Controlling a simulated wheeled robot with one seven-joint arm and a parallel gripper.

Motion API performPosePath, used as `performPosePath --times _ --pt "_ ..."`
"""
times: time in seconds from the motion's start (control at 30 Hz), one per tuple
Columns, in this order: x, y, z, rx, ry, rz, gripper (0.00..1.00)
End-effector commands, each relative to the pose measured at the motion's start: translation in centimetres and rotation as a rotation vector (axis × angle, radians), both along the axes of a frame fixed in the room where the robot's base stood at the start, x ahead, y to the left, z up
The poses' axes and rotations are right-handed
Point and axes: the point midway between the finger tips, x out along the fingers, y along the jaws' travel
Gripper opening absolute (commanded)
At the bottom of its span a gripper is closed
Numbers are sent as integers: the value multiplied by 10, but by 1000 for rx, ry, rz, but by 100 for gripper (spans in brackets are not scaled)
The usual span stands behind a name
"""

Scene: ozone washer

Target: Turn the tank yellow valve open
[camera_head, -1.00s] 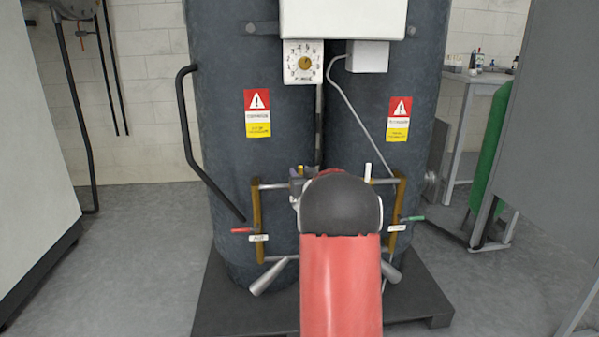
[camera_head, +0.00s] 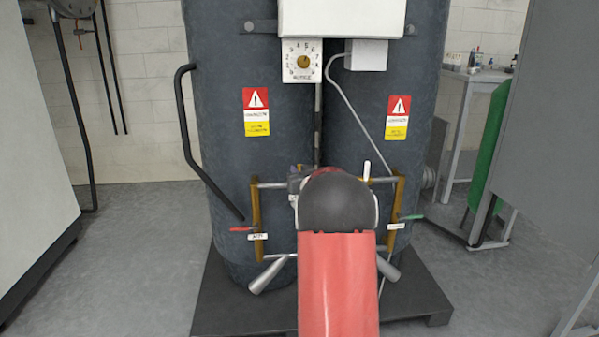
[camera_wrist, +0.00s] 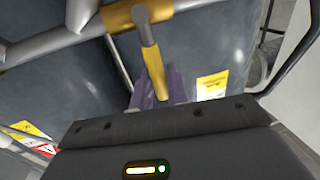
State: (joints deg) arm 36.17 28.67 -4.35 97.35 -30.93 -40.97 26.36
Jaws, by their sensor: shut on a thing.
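The yellow valve handle (camera_wrist: 153,66) shows in the wrist view, hanging from a yellow fitting (camera_wrist: 118,17) on the tank's pipework. My gripper (camera_wrist: 160,88), with purple fingers, is shut on the lower part of this handle. In the head view my red and black arm covers most of the gripper and the valve. Only a small grey part of my gripper (camera_head: 296,181) shows at the left of the arm's end. The dark tanks (camera_head: 243,150) stand upright behind the arm.
A red lever (camera_head: 241,229) and a green lever (camera_head: 411,217) sit on the pipe frame (camera_head: 257,210) at either side. A black bent pipe (camera_head: 188,125) runs down at the left. The tanks stand on a dark pallet (camera_head: 222,300). Grey cabinets flank both sides.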

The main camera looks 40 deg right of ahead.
Motion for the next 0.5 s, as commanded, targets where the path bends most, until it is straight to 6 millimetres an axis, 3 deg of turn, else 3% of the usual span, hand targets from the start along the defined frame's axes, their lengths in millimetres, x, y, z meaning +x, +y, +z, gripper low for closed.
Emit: performPosePath --times 0.5 --pt "10 16 -6 -229 138 1 0"
